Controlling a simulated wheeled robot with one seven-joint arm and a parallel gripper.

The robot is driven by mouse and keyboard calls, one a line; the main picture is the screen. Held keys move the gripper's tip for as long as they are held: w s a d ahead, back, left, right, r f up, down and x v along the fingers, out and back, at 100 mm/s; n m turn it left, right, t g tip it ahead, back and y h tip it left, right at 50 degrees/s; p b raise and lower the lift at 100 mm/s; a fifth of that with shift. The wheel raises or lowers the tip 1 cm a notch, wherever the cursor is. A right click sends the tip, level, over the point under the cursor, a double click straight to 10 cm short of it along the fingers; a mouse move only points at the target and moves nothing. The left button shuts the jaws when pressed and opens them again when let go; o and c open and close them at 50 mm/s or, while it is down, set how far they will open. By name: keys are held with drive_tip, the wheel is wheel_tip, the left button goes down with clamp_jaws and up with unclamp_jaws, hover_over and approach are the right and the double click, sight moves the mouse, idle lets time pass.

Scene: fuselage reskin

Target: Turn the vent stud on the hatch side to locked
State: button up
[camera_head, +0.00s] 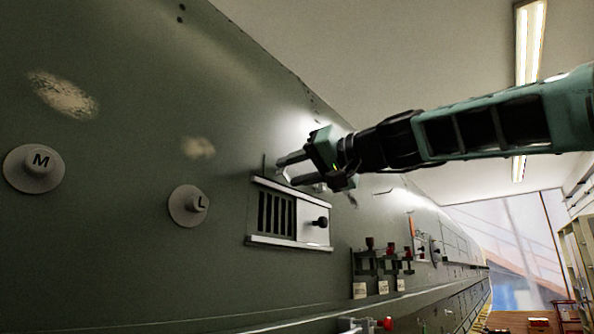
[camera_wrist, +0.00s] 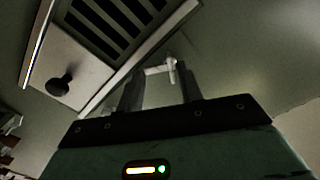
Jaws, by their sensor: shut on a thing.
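The vent (camera_head: 276,216) is set in the dark green fuselage skin. It has dark slats on its left, a pale plate with a black knob (camera_head: 321,222) on its right, and pale rails above and below. My gripper (camera_head: 281,170) reaches from the right to just above the upper rail. In the wrist view, a small pale stud with a short crossbar (camera_wrist: 168,70) sits beside the vent's rail, between my fingertips (camera_wrist: 162,74). My gripper is shut on this stud. In the head view the fingers mostly hide it, and I cannot read any lock marking.
Round discs marked M (camera_head: 36,168) and L (camera_head: 190,205) stand out from the skin left of the vent. Red-topped fittings with tags (camera_head: 382,258) project below right of it. A ledge (camera_head: 280,315) runs along the bottom. Space right of the skin is open.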

drive_tip(key=o, duration=1)
drive_tip(key=shift+b+v, duration=3.7)
drive_tip(key=shift+v, duration=5.05)
drive_tip(key=shift+c, duration=0.5)
